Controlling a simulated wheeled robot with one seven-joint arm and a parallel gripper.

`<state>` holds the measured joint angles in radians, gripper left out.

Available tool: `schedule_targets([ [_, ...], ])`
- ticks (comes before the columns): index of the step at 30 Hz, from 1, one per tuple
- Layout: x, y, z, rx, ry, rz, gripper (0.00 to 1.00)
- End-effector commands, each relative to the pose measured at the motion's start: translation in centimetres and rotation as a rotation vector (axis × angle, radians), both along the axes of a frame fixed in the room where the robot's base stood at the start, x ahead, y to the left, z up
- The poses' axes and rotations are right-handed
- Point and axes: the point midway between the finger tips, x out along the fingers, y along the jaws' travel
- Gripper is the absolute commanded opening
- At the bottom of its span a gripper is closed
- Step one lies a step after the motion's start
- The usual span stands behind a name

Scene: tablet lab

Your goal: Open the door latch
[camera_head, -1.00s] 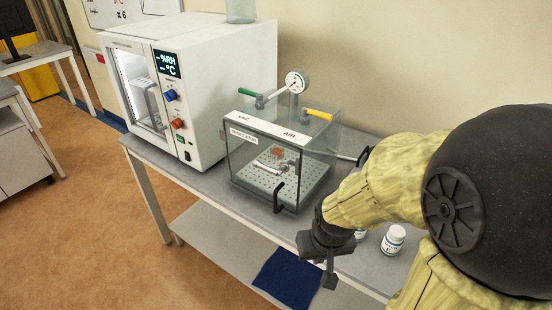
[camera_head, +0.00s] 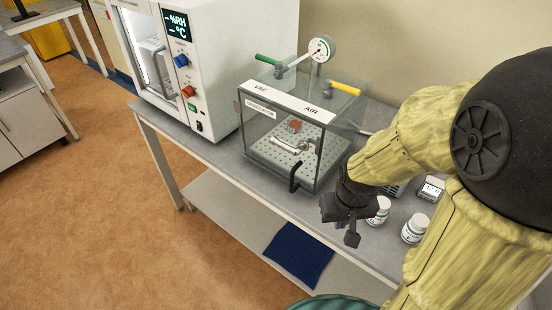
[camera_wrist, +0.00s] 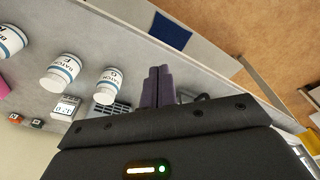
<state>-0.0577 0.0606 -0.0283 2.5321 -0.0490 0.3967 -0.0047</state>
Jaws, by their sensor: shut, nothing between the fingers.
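A clear desiccator box (camera_head: 268,150) stands on the grey bench in the head view, labelled VAC and AIR on top. It has a black curved handle (camera_head: 295,177) at the lower right of its front; the front looks closed. Inside, on a perforated plate, are a brown-capped item and a clear glass piece. My gripper (camera_head: 352,238) is in front of and to the right of the box, apart from the handle, pointing down over the bench's front edge. In the wrist view its purple fingers (camera_wrist: 158,86) are together and empty.
A white oven-like cabinet (camera_head: 205,75) stands left of the box. White bottles (camera_head: 416,228) and a small scale-like device (camera_head: 432,188) sit right of my gripper. A blue mat (camera_head: 298,254) lies on the lower shelf. The floor in front is clear.

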Motion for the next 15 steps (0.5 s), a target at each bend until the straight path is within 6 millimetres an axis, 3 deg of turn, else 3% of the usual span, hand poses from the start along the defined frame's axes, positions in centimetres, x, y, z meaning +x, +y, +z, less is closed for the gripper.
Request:
schedule_targets([
  [9, -0.3, 1.2, -6.2, -0.251, 0.379, 0.379, 0.0],
  [15, 0.5, 0.7, -9.0, -0.52, 0.605, 0.62, 0.0],
])
